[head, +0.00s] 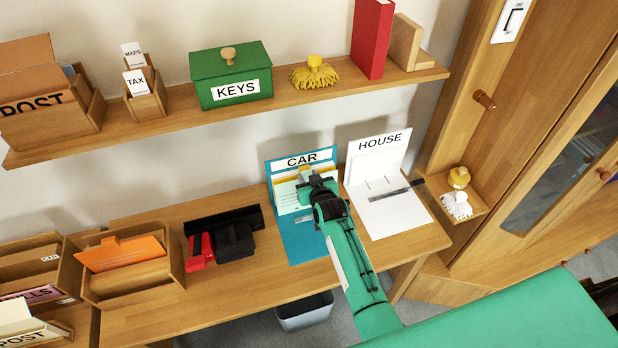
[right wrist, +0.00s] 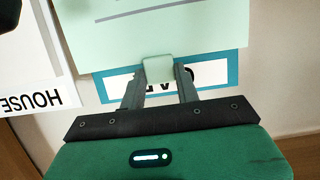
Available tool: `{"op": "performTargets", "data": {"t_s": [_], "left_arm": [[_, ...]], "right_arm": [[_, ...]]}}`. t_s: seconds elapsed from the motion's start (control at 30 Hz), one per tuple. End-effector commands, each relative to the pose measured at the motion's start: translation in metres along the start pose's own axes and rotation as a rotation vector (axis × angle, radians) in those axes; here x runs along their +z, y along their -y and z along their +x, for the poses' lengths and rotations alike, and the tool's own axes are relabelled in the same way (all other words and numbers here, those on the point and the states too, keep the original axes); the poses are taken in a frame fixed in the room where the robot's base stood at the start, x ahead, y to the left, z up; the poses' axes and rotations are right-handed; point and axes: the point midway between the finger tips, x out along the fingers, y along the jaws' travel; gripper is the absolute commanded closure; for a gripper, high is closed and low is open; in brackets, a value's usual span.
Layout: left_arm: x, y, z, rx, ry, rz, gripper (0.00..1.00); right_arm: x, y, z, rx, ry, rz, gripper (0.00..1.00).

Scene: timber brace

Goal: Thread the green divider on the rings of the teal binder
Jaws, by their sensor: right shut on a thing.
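The teal binder (head: 297,238) marked CAR lies open on the desk, its labelled cover standing at the back; that cover also shows in the right wrist view (right wrist: 233,72). My right gripper (head: 313,183) is over the binder, in front of its cover. In the right wrist view my right gripper (right wrist: 159,76) is shut on the tab of the pale green divider (right wrist: 205,30). The divider (head: 287,200) stands roughly upright before the cover, with a yellow edge showing behind it. The binder's rings are hidden, so I cannot tell whether the divider touches them. My left gripper is out of view.
A white binder (head: 399,212) marked HOUSE lies open close on the right, with a dark bar across it. A black and red desk tool (head: 233,241) and a tray with an orange divider (head: 122,253) are on the left. A shelf (head: 180,121) runs above.

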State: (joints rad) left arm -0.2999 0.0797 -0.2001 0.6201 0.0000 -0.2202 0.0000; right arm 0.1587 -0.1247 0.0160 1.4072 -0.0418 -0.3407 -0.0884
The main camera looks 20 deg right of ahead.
Motion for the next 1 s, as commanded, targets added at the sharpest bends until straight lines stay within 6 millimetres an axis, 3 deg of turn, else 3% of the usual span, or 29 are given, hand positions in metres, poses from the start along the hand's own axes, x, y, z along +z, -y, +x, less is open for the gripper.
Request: {"op": "performTargets", "data": {"t_s": [0.23, 0.27, 0.37, 0.57, 0.7, 1.0], "left_arm": [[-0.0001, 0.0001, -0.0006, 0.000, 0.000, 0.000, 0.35], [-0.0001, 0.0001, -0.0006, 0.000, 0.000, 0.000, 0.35], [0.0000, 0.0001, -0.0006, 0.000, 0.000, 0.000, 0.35], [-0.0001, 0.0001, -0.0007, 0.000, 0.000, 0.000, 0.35], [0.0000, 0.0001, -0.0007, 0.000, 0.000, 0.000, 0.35], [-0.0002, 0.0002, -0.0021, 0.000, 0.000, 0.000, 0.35]], "right_arm": [[0.0017, 0.0000, 0.0003, 0.000, 0.003, 0.000, 1.00], [0.0017, 0.0000, 0.0003, 0.000, 0.003, 0.000, 0.62], [0.0014, -0.0001, 0.0002, 0.000, 0.003, -0.001, 0.43], [0.0006, -0.0001, 0.0002, 0.000, 0.001, -0.001, 0.43], [0.0007, -0.0001, 0.0002, 0.000, 0.002, -0.001, 0.21], [-0.0012, -0.0001, -0.0003, 0.000, 0.001, -0.001, 0.21]]}}
